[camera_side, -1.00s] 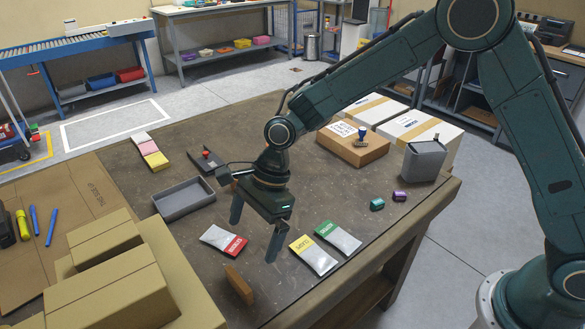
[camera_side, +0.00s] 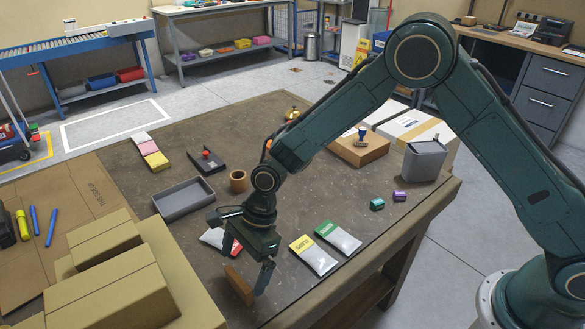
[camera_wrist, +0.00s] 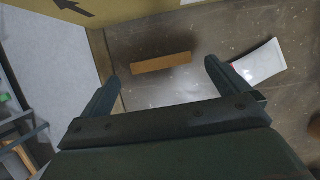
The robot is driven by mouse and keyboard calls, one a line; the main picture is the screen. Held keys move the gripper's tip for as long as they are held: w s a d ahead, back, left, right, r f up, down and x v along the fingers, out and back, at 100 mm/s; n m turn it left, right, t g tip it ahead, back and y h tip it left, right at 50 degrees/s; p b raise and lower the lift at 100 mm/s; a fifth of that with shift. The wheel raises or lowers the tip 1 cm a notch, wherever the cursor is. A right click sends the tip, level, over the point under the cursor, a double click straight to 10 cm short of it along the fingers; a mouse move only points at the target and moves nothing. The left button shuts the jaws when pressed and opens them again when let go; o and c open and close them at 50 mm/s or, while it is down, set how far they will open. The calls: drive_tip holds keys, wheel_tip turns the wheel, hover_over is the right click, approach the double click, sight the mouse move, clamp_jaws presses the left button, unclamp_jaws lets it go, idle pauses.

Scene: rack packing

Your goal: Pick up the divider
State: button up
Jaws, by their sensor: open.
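The divider looks to be the thin brown upright strip (camera_side: 239,284) near the table's front edge, beside the cardboard boxes. In the wrist view the brown strip (camera_wrist: 161,62) lies ahead of my fingers and between their lines, with clear space around it. My gripper (camera_side: 247,268) is open and empty, just above and very near the strip in the side view. In the wrist view both fingers of my gripper (camera_wrist: 161,80) are spread wide, one to each side. I cannot tell the exact height gap.
A red-and-white packet (camera_side: 214,240) is partly hidden behind my gripper. A yellow packet (camera_side: 314,256) and a green packet (camera_side: 338,238) lie to its right. A grey tray (camera_side: 183,199) stands behind. Stacked cardboard boxes (camera_side: 110,290) crowd the left side.

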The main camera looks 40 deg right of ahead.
sight(240, 277)
drive_tip(key=shift+f, duration=0.2)
drive_tip(key=shift+x, duration=2.6)
drive_tip(key=shift+w, duration=0.1)
drive_tip(key=c, duration=1)
